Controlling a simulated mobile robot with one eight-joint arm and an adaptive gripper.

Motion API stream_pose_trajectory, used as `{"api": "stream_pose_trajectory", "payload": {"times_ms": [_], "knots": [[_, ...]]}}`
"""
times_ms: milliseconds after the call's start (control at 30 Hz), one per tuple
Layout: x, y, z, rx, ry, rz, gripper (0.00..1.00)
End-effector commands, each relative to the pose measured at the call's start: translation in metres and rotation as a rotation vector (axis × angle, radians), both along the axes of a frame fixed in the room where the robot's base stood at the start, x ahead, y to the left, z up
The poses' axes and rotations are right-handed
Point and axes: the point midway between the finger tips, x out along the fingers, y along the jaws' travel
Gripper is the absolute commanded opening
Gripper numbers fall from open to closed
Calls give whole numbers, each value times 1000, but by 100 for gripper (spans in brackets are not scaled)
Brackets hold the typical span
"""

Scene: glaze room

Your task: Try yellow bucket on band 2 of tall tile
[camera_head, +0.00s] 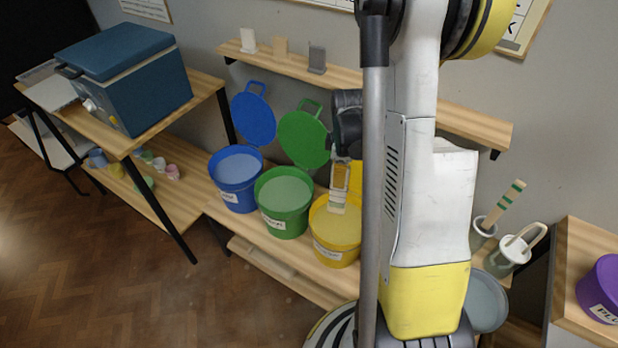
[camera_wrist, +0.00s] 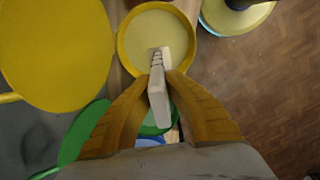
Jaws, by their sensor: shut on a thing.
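My gripper (camera_head: 341,180) is shut on a tall pale tile (camera_head: 338,203) and holds it upright, lower end down, over the yellow bucket (camera_head: 330,253). The bucket is open and filled with pale yellow glaze. In the wrist view, the yellow fingers (camera_wrist: 161,76) clasp the tile (camera_wrist: 159,100), and its ridged far end lies over the glaze inside the rim of the yellow bucket (camera_wrist: 122,48). Whether the tile's end touches the glaze I cannot tell. The band nearest the glaze is hard to make out.
The green bucket (camera_head: 283,222) and blue bucket (camera_head: 238,196) stand open to the left, lids raised behind. The yellow lid (camera_wrist: 55,50) is beside its bucket. A wall shelf (camera_head: 345,76) with several small tiles runs above. A blue kiln (camera_head: 140,85) stands left; a purple bucket (camera_head: 603,280) right.

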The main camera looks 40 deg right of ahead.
Motion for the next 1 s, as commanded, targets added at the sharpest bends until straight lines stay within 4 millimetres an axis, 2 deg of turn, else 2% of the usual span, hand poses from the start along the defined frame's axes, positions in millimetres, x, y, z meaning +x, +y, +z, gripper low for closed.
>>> {"api": "stream_pose_trajectory", "payload": {"times_ms": [100, 267, 367, 1000], "knots": [[-8, -13, -4, 0, 0, 43, 0], [-11, -17, -15, 0, 0, 63, 0], [-11, -16, -29, 0, 0, 62, 0], [-10, -16, -136, 0, 0, 61, 0]]}}
